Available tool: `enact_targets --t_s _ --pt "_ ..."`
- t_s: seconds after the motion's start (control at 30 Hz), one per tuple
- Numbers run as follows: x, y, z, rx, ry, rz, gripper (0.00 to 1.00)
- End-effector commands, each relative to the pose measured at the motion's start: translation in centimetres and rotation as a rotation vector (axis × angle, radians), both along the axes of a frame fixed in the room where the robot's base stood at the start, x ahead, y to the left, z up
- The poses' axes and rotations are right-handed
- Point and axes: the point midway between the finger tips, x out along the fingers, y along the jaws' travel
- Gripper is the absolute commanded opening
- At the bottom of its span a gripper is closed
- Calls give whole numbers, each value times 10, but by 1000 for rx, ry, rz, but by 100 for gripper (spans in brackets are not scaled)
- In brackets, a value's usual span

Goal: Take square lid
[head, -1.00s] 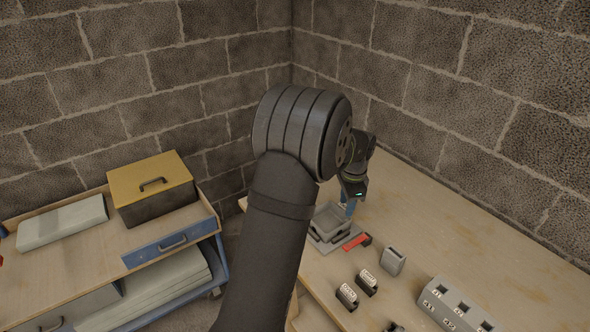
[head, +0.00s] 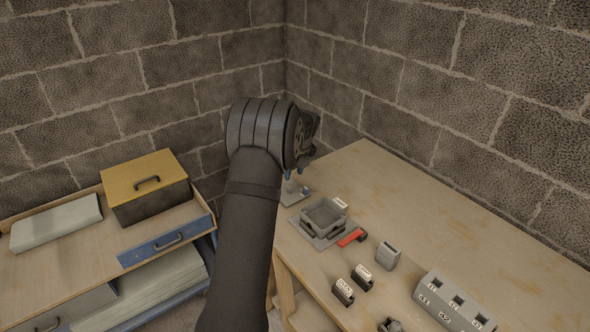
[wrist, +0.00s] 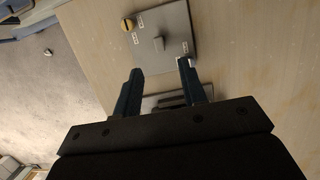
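A flat grey square plate (wrist: 178,28) with a raised tab (wrist: 159,44) at its middle lies on the table, and looks like the square lid. In the head view the plate (head: 292,198) is at the table's far left corner, partly hidden by my gripper. My gripper (wrist: 160,66) is open and empty, its blue fingers spread, pointing toward the plate with the tab ahead between the fingertip lines. In the head view my gripper (head: 297,177) is above the plate, mostly hidden behind my arm.
An open square grey box (head: 325,217) on a base stands beside the plate, with a red handle (head: 352,238). Small labelled blocks (head: 363,276), a grey holder (head: 388,255) and a slotted block (head: 455,302) sit nearer. The right of the table (head: 440,225) is clear.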

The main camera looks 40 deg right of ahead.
Motion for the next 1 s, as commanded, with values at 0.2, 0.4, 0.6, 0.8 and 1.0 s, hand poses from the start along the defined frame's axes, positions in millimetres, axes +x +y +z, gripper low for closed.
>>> enact_targets --t_s 0.2,0.4,0.6,0.8,1.0 --pt "6 0 -26 0 1 2 38" --pt "12 0 -49 0 0 3 38" --pt "16 0 -67 0 1 2 38" --pt "19 0 -76 0 1 2 38" --pt "19 0 -77 0 1 2 38"
